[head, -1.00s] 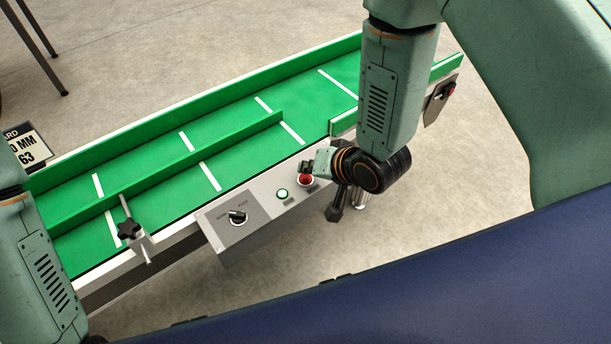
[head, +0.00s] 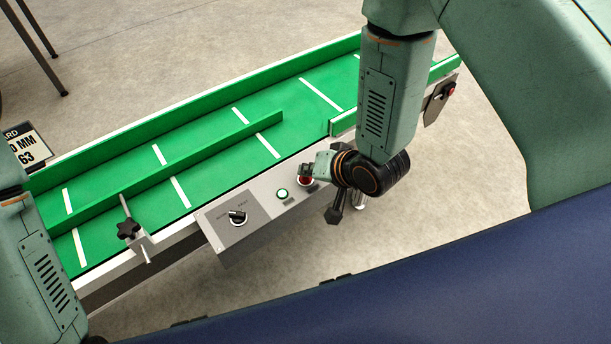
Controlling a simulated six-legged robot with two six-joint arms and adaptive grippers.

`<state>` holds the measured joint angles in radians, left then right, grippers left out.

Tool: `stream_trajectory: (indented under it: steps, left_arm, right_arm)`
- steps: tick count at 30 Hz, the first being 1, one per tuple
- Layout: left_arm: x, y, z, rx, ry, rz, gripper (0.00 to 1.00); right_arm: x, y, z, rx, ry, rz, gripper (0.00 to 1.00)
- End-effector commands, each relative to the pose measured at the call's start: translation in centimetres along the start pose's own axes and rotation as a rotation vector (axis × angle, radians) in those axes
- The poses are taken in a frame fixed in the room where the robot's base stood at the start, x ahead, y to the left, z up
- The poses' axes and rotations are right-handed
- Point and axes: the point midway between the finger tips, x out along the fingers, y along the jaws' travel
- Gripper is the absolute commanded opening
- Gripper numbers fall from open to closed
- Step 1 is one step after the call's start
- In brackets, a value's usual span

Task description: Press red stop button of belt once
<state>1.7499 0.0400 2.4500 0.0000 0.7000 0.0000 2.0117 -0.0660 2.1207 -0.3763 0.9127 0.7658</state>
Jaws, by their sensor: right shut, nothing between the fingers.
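The red button (head: 304,183) is on the grey control box (head: 232,243) at the belt's near side, to the right of a green button (head: 282,194). My right gripper (head: 308,170) is shut and empty. Its tips are right over the red button and cover part of it; I cannot tell whether they touch it or whether it is pushed in. The green belt (head: 215,155) has white cross stripes. My left arm shows at the left edge, but its gripper is out of view.
A black selector knob (head: 237,217) is left of the green button. A black star knob (head: 128,229) stands on the near rail. Another red button (head: 451,88) is on a plate at the belt's right end.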

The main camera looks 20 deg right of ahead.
Motion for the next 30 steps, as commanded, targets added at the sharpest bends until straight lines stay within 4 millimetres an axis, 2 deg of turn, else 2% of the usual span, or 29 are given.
stream_trajectory:
  steps: [30]
  left_arm:
    - [0.36, 0.00, 0.00, 0.000, 0.000, 0.000, 0.00]
  right_arm:
    - [0.68, 0.52, 0.53, 0.000, -0.001, 0.001, 0.00]
